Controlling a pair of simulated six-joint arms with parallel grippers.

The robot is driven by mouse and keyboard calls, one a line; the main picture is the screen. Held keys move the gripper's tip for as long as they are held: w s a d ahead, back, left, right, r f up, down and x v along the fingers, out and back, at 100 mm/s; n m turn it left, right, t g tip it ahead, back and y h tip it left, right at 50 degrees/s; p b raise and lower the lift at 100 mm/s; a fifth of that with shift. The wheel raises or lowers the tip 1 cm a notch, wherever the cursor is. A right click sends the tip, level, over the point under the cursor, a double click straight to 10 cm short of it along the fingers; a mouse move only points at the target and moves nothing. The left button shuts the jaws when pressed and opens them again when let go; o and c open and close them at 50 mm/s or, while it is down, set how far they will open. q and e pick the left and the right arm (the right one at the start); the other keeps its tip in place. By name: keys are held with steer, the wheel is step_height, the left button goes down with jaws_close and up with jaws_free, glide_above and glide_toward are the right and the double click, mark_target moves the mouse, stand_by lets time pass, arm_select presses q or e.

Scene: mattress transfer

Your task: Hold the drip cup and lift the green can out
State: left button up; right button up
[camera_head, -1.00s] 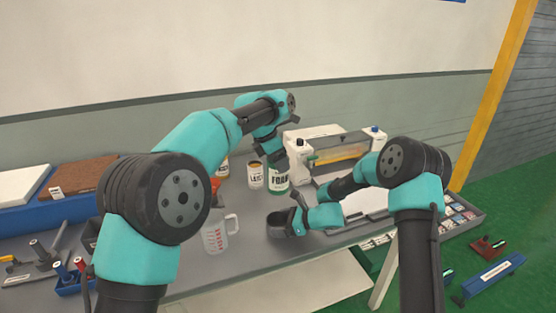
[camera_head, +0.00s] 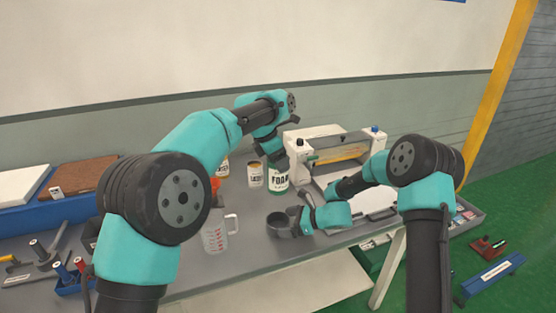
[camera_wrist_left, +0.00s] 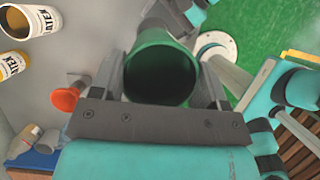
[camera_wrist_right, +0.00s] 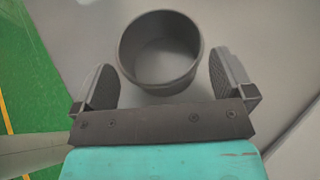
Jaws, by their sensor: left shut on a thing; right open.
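The green can (camera_head: 278,180), with a white label reading FOAM, is at the back of the table. My left gripper (camera_wrist_left: 165,75) is shut on the green can (camera_wrist_left: 160,68); the left wrist view looks into its open top. The dark grey drip cup (camera_head: 279,224) stands upright on the table in front of the can, apart from it. My right gripper (camera_wrist_right: 165,88) is open, with one finger on each side of the drip cup (camera_wrist_right: 160,60). The cup looks empty, and gaps show between it and the fingers.
Two LATEX cans (camera_head: 255,175) stand left of the green can. A clear measuring jug (camera_head: 215,236) and an orange-topped bottle are nearer left. A white machine with rollers (camera_head: 335,150) stands behind. A blue tool holder (camera_head: 72,280) is at front left.

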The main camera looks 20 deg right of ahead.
steer(key=v, duration=0.9)
steer(key=shift+s+d+r, duration=0.1)
steer(key=shift+d+r, duration=0.05)
